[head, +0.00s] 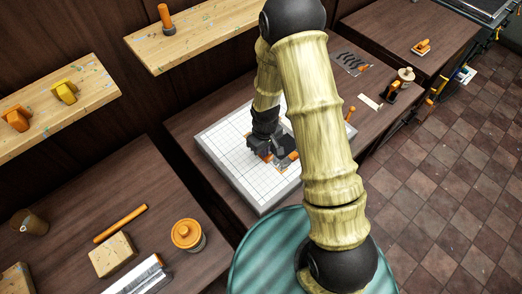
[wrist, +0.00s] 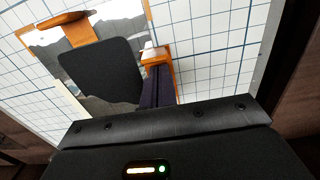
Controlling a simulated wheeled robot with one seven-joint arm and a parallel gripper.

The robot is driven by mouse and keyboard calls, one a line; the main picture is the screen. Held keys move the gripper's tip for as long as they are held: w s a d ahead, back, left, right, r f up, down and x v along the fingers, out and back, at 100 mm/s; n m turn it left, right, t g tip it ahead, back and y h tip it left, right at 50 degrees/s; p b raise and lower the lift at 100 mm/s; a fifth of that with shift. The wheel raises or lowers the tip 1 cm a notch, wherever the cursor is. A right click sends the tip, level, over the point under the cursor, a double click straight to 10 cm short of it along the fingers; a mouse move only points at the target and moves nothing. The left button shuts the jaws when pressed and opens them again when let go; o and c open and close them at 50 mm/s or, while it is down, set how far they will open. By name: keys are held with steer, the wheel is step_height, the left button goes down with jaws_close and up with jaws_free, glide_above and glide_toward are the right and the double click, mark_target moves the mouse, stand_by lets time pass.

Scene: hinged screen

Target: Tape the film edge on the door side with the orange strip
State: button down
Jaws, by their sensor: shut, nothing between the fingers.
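A small screen assembly lies on the white gridded board (head: 225,141); my gripper and arm hide much of it in the head view. In the wrist view a shiny grey film-like sheet (wrist: 118,12) shows beside a wide orange piece (wrist: 58,33). A thin orange strip (wrist: 147,9) runs along the sheet's right edge; I cannot tell whether it is the tape. My gripper (head: 272,152) is low over the board, its dark fingers (wrist: 158,75) shut and empty beside a small orange block (wrist: 154,55). A dark rounded plate (wrist: 103,70) covers part of the sheet.
Left of the board are an orange-lidded jar (head: 187,235), a wooden block (head: 113,255) and an orange rod (head: 120,223). Wall shelves (head: 200,35) stand behind. Small tools and a spool (head: 406,75) are on the bench at right. Much of the board's left side is bare.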

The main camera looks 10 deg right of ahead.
steer(key=shift+w+a, duration=0.4)
steer(key=shift+w, duration=0.2)
steer(key=shift+w+a, duration=0.35)
steer(key=shift+w, duration=0.2)
steer(key=shift+w+a, duration=0.6)
steer(key=shift+w, duration=0.3)
stand_by(0.4)
steer(key=shift+w+a, duration=0.55)
steer(key=shift+w, duration=0.25)
steer(key=shift+r+p, duration=2.45)
steer(key=shift+r, duration=1.05)
